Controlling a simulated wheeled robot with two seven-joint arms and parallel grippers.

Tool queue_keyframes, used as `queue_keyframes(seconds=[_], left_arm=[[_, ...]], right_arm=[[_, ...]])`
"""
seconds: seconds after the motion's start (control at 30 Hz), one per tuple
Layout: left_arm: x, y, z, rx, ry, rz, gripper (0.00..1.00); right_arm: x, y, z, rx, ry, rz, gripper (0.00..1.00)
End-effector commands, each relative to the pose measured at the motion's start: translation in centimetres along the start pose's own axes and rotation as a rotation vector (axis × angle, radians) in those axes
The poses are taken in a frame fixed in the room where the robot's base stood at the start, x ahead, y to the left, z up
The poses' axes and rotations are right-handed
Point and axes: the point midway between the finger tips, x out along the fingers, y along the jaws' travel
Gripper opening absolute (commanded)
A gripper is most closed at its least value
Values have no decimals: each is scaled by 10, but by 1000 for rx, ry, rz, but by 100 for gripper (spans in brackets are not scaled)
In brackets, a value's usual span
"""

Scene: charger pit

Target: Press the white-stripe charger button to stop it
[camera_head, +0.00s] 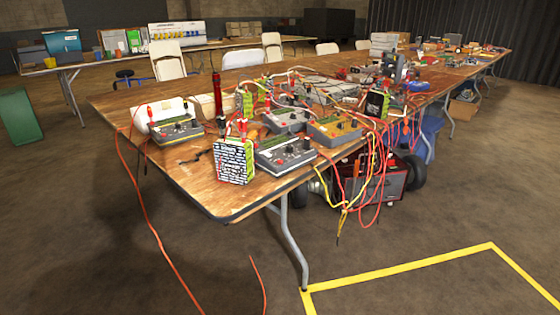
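Several boxy chargers stand on the near end of the wooden table (120,103). A grey charger (285,155) is near the front edge and another grey charger (287,121) is behind it. An orange-topped charger (336,131) is to their right. A grey charger with a yellowish panel (176,130) is at the left. I cannot tell which one has the white stripe, and the buttons are too small to make out. Neither of my grippers is in view.
A battery with a printed label (234,162) stands at the front edge. Red and yellow cables (370,165) tangle and hang at the right; an orange cable (146,215) hangs at the left. Yellow tape (400,268) marks the bare floor. A red-black machine (375,183) sits under the table.

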Motion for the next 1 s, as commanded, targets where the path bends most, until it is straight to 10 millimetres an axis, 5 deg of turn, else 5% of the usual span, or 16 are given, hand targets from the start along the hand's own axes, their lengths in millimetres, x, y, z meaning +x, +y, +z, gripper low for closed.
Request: queue_keyframes(seconds=[0.03, 0.13, 1.0], left_arm=[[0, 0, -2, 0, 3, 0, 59], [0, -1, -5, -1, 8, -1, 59], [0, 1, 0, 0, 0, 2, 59]], right_arm=[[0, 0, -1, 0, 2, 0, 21], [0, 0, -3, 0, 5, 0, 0], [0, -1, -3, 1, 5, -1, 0]])
